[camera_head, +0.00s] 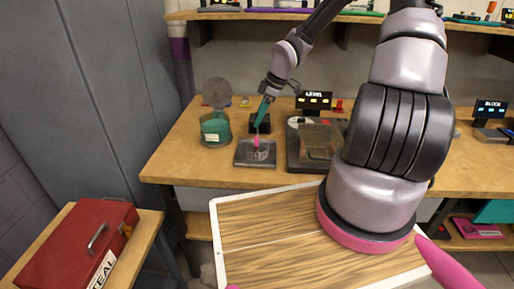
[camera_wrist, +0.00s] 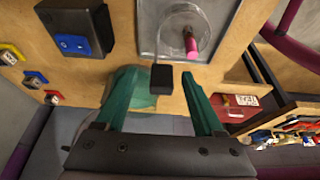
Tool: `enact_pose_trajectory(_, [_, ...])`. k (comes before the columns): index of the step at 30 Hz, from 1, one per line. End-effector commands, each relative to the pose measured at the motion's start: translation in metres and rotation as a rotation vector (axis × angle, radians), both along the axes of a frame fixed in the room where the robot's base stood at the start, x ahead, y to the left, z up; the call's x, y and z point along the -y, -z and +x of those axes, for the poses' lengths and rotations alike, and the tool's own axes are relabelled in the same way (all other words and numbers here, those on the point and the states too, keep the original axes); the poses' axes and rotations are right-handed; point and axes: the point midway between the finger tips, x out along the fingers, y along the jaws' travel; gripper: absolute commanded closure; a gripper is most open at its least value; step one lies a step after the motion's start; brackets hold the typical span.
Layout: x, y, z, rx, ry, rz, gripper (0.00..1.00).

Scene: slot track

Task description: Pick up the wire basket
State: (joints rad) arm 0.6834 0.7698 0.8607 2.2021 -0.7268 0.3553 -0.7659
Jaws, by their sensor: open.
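My gripper (camera_head: 262,117) points down above the workbench, between the green round tub and the dark tray. In the wrist view its two green fingers (camera_wrist: 163,88) stand apart, with a small dark block showing between their tips. I cannot tell whether they touch it. A brownish, see-through box (camera_head: 318,140) on a dark tray, right of my gripper, may be the wire basket; its mesh is too small to confirm. It stands apart from my gripper. No wire basket shows clearly in the wrist view.
A green tub (camera_head: 215,127) stands left of my gripper; its translucent side also shows in the wrist view (camera_wrist: 128,83). A grey plate (camera_head: 243,158) bears a clear cylinder and pink piece. A black box with a blue switch (camera_wrist: 75,28) stands close by. A red toolbox (camera_head: 75,245) sits lower left.

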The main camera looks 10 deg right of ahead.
Motion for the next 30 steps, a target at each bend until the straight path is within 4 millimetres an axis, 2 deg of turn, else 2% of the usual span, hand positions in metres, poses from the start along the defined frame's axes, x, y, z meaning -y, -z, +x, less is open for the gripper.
enact_pose_trajectory(3, [-0.009, 0.017, 0.0, -0.004, -0.005, 0.0, 0.3])
enact_pose_trajectory(9, [-0.017, 0.038, 0.003, -0.002, -0.002, 0.001, 0.3])
enact_pose_trajectory(17, [-0.018, 0.041, 0.004, -0.001, 0.001, 0.0, 0.3])
enact_pose_trajectory(18, [-0.018, 0.041, 0.004, -0.001, 0.001, 0.0, 0.38])
enact_pose_trajectory(23, [-0.018, 0.041, 0.004, -0.001, 0.001, 0.0, 0.99])
enact_pose_trajectory(30, [-0.018, 0.041, 0.004, -0.001, 0.001, 0.0, 1.0])
